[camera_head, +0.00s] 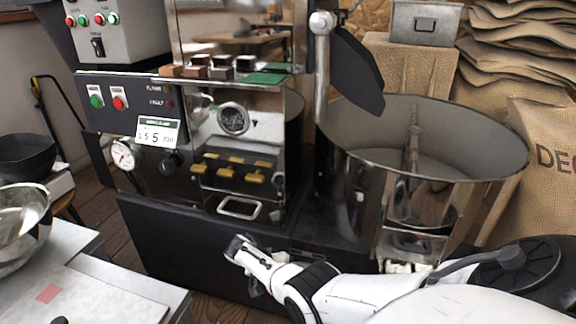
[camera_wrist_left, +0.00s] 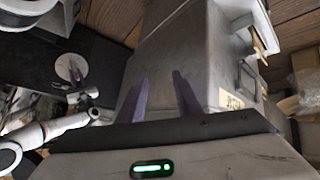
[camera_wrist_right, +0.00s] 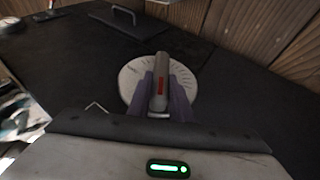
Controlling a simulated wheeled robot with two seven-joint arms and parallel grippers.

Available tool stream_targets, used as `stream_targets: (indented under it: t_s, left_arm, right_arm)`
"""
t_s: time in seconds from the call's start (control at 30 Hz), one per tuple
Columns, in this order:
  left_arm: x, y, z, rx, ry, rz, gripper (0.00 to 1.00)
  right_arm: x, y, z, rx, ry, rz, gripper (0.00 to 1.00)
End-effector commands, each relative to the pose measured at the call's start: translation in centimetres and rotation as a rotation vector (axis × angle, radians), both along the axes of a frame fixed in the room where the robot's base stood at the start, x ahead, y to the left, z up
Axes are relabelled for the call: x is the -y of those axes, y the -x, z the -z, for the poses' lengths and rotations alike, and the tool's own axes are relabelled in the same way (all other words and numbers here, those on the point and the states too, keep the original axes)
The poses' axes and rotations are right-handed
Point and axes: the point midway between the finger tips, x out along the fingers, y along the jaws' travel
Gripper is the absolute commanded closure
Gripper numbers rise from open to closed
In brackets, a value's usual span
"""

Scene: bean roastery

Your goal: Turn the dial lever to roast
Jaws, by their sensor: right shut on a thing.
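The dial (camera_wrist_right: 132,82) is a pale round plate with marks around its rim, on a dark panel in the right wrist view. Its grey lever (camera_wrist_right: 159,75) has a red mark and points up in that picture. My right gripper (camera_wrist_right: 162,78) is shut on the lever, with a purple finger on each side. The dial also shows small at the left of the left wrist view (camera_wrist_left: 71,67). My left gripper (camera_wrist_left: 159,76) is open and empty in front of a grey box. I cannot read the dial's words. The dial is not clear in the head view.
The roaster (camera_head: 235,140) has knobs, gauges and buttons. A round metal cooling bin (camera_head: 470,205) stands at its right, near burlap sacks (camera_head: 548,150). A counter (camera_head: 70,290) and a metal bowl (camera_head: 22,215) are at the left. A black handle (camera_wrist_right: 125,15) lies beyond the dial.

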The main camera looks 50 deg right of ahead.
Motion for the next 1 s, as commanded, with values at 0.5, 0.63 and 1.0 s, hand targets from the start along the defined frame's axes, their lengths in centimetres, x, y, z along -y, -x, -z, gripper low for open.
stream_targets:
  t_s: [0.5, 0.63, 1.0]
  left_arm:
    - [0.0, 0.1, 0.0, 0.000, 0.001, 0.001, 0.69]
    - [0.0, 0.1, 0.0, 0.000, -0.001, 0.001, 0.69]
    - [-1.2, 0.6, 0.4, -0.037, -0.059, -0.013, 0.69]
  right_arm:
    - [-0.1, 0.1, 0.1, -0.005, -0.002, 0.000, 0.62]
    - [-0.1, 0.1, 0.1, -0.004, -0.001, -0.001, 0.62]
    - [-2.5, -1.3, -4.0, -0.001, -0.002, -0.004, 0.62]
